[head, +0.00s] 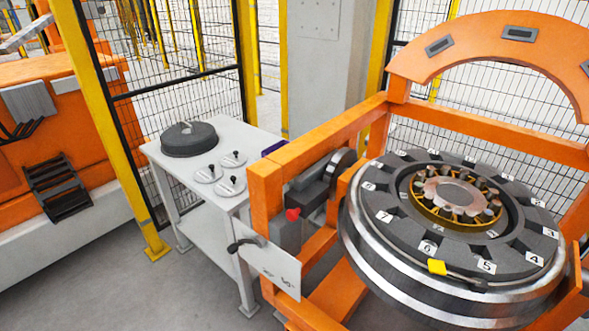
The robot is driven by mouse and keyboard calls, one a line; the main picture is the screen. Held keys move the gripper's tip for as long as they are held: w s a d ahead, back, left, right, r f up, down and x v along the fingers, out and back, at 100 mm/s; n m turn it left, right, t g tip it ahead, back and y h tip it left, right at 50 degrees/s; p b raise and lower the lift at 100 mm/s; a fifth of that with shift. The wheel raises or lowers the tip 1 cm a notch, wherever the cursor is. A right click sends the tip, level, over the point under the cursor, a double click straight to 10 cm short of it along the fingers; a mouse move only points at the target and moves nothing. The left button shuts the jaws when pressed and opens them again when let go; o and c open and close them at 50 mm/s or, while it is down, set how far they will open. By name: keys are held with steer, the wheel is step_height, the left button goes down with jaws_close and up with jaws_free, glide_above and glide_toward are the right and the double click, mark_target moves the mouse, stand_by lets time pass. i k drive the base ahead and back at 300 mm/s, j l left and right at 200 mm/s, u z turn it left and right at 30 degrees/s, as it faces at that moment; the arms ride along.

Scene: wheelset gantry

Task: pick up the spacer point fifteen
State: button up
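Three small pale discs with dark knobs lie apart on the white table in the head view: one at the back (239,161), one at the left (203,178), one at the front (223,189). They look like the spacers. Their markings are too small to read, so I cannot tell which one is point fifteen. My gripper is not in view.
A dark grey round part (188,144) sits at the back of the white table (180,174). An orange gantry frame (265,205) stands right of the table, beside a large wheelset (375,255) with a numbered ring. Yellow posts (105,130) and mesh fencing stand behind.

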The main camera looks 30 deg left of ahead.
mark_target(211, 174)
steer(key=j+u, duration=0.2)
steer(key=j, duration=0.2)
steer(key=i+j+u, duration=0.1)
steer(key=j+u, duration=0.15)
steer(key=j, duration=0.15)
steer(key=i+j+u, duration=0.2)
steer(key=j, duration=0.2)
steer(key=j+u, duration=0.25)
steer(key=i+j+u, duration=0.2)
steer(key=j, duration=0.25)
